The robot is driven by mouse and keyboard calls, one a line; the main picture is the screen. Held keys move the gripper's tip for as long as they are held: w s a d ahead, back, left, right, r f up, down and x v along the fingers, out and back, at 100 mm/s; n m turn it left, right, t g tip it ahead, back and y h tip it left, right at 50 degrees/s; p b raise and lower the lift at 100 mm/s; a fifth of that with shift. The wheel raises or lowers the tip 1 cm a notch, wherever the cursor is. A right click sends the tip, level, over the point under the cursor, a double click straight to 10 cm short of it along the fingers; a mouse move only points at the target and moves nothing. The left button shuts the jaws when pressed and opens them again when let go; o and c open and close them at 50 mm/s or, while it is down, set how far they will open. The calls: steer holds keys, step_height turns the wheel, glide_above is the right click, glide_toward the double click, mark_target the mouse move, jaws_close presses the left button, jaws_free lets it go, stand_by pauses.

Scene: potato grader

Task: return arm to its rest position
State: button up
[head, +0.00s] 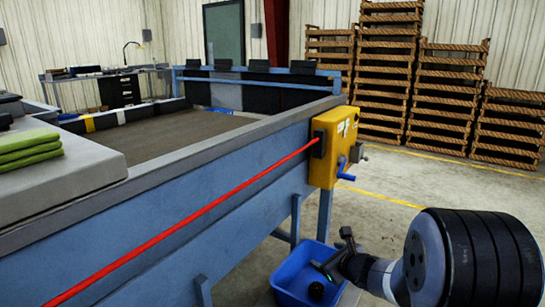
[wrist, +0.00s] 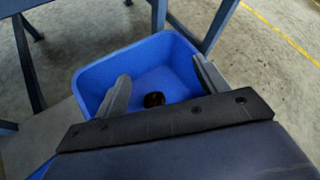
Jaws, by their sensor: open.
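My gripper (head: 333,262) is at the lower right in the head view, over the right side of a blue bin (head: 291,272). In the wrist view my gripper (wrist: 160,88) has its two grey fingers spread wide, with nothing between them. The blue bin (wrist: 95,73) lies beyond the fingers. One dark round object (wrist: 154,99), perhaps a potato, rests on the bin floor; it also shows in the head view (head: 316,290). My arm reaches in from the right.
The blue grader frame (head: 200,190) with a red cord (head: 190,215) fills the left and centre. A yellow box (head: 336,150) with a blue crank is on its corner. Wooden crates (head: 385,65) are stacked at the back. Open concrete floor (head: 430,180) lies at the right.

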steer(key=shift+w+a+r+p, duration=0.15)
steer(key=shift+w+r+p, duration=0.25)
steer(key=shift+r+p, duration=0.35)
steer(key=shift+w+a+r+p, duration=0.1)
steer(key=shift+w+r+p, duration=0.3)
steer(key=shift+r+p, duration=0.35)
steer(key=shift+w+a+r+p, duration=0.15)
steer(key=shift+w+r+p, duration=0.25)
steer(key=shift+r+p, duration=0.3)
steer(key=shift+f, duration=0.15)
